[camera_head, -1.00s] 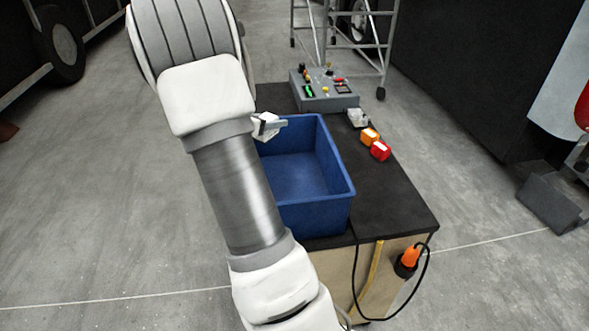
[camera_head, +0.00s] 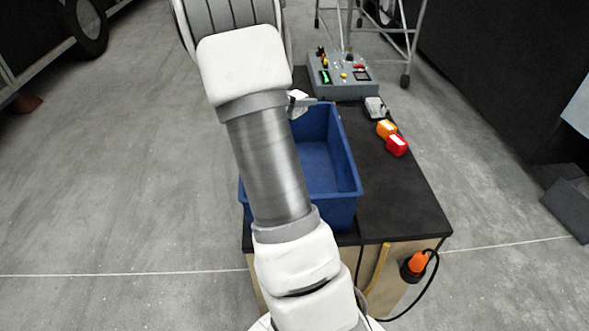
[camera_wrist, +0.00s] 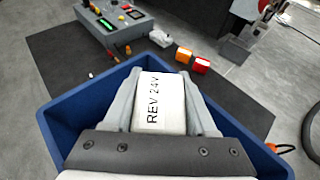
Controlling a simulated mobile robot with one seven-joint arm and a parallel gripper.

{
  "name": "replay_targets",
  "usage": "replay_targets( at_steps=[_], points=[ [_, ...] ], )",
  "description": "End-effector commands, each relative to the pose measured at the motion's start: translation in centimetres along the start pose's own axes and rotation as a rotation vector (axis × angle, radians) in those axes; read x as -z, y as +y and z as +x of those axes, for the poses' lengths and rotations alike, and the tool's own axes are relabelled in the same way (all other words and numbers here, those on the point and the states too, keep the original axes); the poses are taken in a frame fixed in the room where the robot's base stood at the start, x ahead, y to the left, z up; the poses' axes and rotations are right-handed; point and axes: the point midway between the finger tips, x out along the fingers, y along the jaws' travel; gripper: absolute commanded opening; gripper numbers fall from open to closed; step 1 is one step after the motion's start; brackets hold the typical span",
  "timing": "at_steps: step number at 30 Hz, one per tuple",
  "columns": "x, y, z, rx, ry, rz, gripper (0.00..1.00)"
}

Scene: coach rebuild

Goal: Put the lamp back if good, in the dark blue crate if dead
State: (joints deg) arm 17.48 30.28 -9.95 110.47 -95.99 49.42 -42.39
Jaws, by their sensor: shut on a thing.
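My gripper (camera_wrist: 163,105) is shut on a white lamp (camera_wrist: 161,100) lettered "REV 24V". In the wrist view the lamp sits between the fingers, over the dark blue crate (camera_wrist: 67,108). In the head view my arm covers most of the gripper; only a finger end (camera_head: 299,99) shows near the crate's far rim. The crate (camera_head: 343,212) stands on the black table top, and the part of its inside that I can see is empty. Whether the lamp is lit or dead I cannot tell.
A grey test box (camera_head: 345,88) with a green display stands behind the crate. A grey fitting (camera_head: 375,107), an orange lamp (camera_head: 386,129) and a red lamp (camera_head: 397,145) lie right of the crate. The table's (camera_head: 410,200) front right is clear. An orange plug (camera_head: 416,262) hangs at its side.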

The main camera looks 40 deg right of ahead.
Motion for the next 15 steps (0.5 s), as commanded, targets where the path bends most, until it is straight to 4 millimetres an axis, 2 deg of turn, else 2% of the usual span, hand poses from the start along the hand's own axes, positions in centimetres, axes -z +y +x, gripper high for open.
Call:
replay_targets(
  at_steps=[1, 9, 15],
  points=[
    [0.9, 0.0, 0.4, 0.001, 0.000, -0.001, 0.00],
    [3.8, 0.0, 1.6, 0.000, 0.000, 0.000, 0.00],
    [4.5, 0.0, 1.9, 0.000, -0.001, 0.000, 0.00]
  ],
)
